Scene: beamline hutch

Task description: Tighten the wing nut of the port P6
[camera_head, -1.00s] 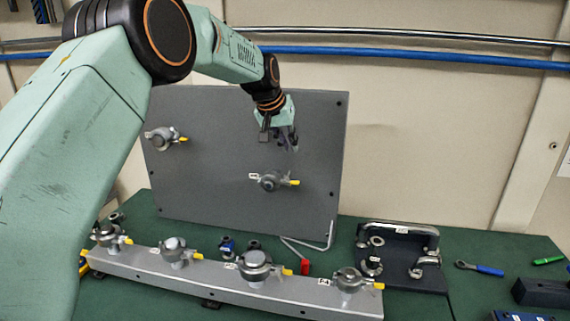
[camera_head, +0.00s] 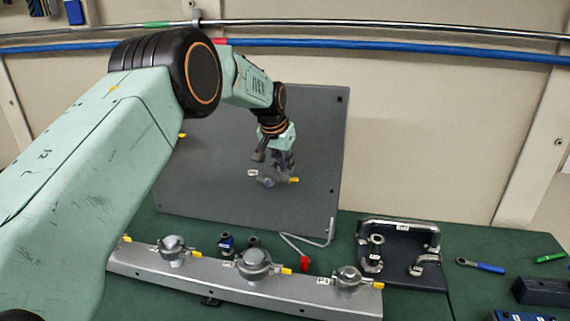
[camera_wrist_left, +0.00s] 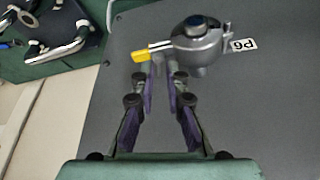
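The port P6 (camera_head: 267,178) is a grey round clamp fitting on the upright grey panel (camera_head: 220,205), with a yellow-tipped wing nut (camera_head: 293,180) on its right side. In the left wrist view the port (camera_wrist_left: 200,42) has a "P6" label (camera_wrist_left: 240,44) beside it, and the yellow wing nut (camera_wrist_left: 141,56) sticks out on the left. My left gripper (camera_head: 276,162) is just above the port in the head view. In the wrist view its fingers (camera_wrist_left: 164,80) are apart with nothing between them, near the wing nut but not around it. My right gripper is not in view.
A metal rail (camera_head: 210,277) with several similar clamped ports stands in front of the panel. A red-handled hex key (camera_head: 304,263), a dark tray with handle (camera_head: 400,265) and a blue-handled wrench (camera_head: 482,266) lie on the green table (camera_head: 460,240). A blue pipe (camera_head: 400,50) runs along the wall.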

